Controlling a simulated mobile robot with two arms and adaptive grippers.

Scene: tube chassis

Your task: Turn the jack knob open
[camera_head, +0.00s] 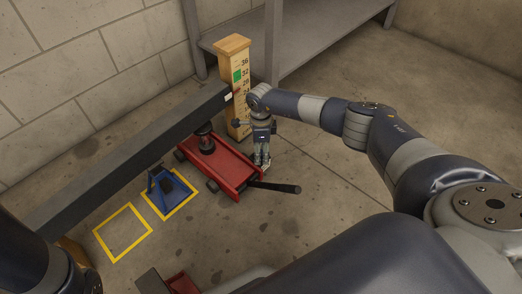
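A red floor jack (228,166) stands on the concrete floor with its round dark saddle (206,141) close to the long grey tube (120,162). Its black handle (278,187) sticks out to the right from the near end. My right gripper (262,164) points down at the jack's right side, just above the handle's base. Its fingers are too small to show whether they are open or shut, or whether they touch the jack. I cannot make out the knob; the gripper may cover it. My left arm shows only at the lower left corner, and its gripper is out of view.
A blue jack stand (172,192) stands in one yellow floor square; the other yellow square (122,233) is empty. A wooden post with a height scale (236,88) rises behind my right gripper. A grey shelf (310,38) stands behind. Floor at the right is clear.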

